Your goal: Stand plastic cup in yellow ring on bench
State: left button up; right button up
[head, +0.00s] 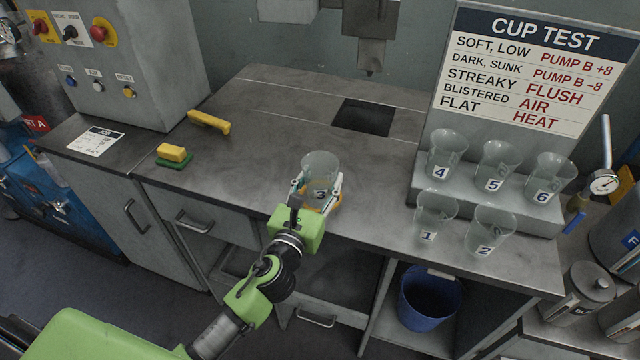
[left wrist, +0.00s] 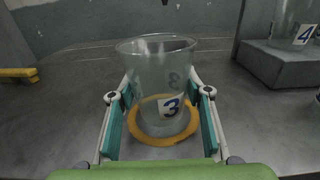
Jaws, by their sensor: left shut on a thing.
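The clear plastic cup marked 3 (head: 320,167) is upright near the bench's front edge, and it also shows in the left wrist view (left wrist: 158,75). My left gripper (head: 318,190) is shut on it, one finger on each side, low on the cup. The yellow ring (left wrist: 138,138) lies on the bench and shows around the cup's base; in the head view only a bit of it (head: 335,203) shows by the fingers. The cup's base appears inside the ring; I cannot tell whether it touches the bench. My right gripper is out of view.
Cups 1 (head: 433,222) and 2 (head: 489,232) stand on the bench at right; cups 4, 5 and 6 stand on a grey step (head: 480,205). A yellow-green sponge (head: 172,155) and a yellow-handled tool (head: 209,122) lie at left. A square opening (head: 364,118) is behind.

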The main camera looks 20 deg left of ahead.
pick_arm(q)
jog(key=shift+f, duration=0.35)
jog(key=shift+f, duration=0.15)
jog(key=o, duration=0.7)
jog(key=shift+o, duration=0.2)
